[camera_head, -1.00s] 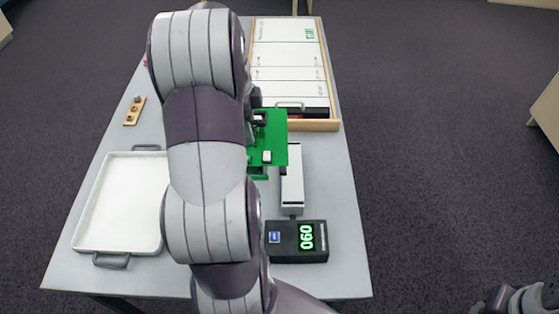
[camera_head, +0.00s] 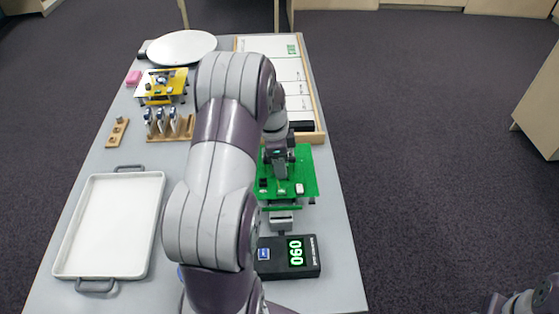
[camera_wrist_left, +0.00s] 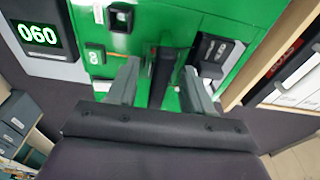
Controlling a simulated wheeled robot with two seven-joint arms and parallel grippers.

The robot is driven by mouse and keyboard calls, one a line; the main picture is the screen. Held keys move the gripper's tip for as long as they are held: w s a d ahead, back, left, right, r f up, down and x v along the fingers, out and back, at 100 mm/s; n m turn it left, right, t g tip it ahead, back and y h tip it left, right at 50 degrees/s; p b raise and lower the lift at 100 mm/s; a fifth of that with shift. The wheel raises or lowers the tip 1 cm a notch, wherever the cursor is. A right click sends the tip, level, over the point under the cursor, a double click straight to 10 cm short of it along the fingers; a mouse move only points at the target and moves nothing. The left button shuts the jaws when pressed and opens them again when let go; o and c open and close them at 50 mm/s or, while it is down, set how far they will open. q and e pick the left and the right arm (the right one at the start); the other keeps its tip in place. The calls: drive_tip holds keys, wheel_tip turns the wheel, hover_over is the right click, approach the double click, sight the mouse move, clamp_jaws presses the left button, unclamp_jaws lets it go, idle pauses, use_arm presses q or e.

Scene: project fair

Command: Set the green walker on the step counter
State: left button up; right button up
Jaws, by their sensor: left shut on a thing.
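The box display reads 060. My left gripper (camera_head: 281,170) is shut on the walker from above. In the left wrist view its fingers stand either side of a dark upright post (camera_wrist_left: 162,72) on the green board (camera_wrist_left: 180,25). Only a bit of my right arm shows at bottom right.
An empty white tray (camera_head: 105,225) lies at left. A yellow walker (camera_head: 165,85), a wooden rack (camera_head: 172,127) and a white round plate (camera_head: 182,47) stand farther back. A wood-framed white board track (camera_head: 290,75) lies behind the green walker.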

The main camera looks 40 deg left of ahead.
use_arm(q)
drive_tip(key=shift+r, duration=0.1)
drive_tip(key=shift+f+b, duration=0.35)
drive_tip(key=shift+f, duration=0.25)
drive_tip(key=o, duration=1.2)
drive_tip(key=shift+c, duration=0.2)
